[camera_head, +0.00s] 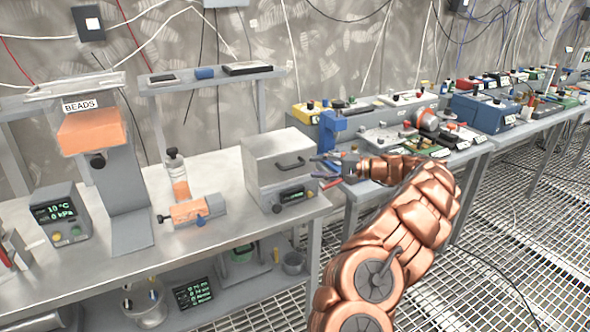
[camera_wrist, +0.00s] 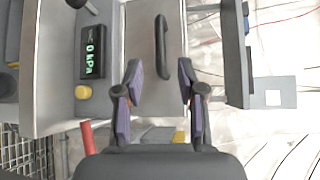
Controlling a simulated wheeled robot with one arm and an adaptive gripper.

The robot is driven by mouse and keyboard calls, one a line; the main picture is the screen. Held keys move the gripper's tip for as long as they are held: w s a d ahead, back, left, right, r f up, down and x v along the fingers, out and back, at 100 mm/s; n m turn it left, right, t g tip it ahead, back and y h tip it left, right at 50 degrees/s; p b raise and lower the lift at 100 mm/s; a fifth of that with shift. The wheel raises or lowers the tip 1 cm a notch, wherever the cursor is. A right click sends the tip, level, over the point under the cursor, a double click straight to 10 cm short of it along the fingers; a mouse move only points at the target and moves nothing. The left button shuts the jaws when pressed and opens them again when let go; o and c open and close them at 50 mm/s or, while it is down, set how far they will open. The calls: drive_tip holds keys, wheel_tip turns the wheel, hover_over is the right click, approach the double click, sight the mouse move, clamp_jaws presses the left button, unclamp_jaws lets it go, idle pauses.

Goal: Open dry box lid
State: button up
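The dry box (camera_head: 272,158) is a grey metal box on the bench, with its lid closed. Below the handle is a dark display panel (camera_head: 291,195). My gripper (camera_head: 318,168) is just right of the box's front, pointing at the handle. In the wrist view my gripper (camera_wrist: 159,66) is open and empty, and the near end of the handle appears between the fingertips. The handle does not look gripped.
A blue stand (camera_head: 333,128) and a crowded second bench (camera_head: 420,140) lie behind and right of my arm. Grated floor (camera_head: 520,240) is open at right.

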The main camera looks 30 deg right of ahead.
sight(298, 166)
drive_tip(key=shift+p+x, duration=0.8)
drive_tip(key=shift+x, duration=3.05)
drive_tip(key=shift+c, duration=0.2)
clamp_jaws()
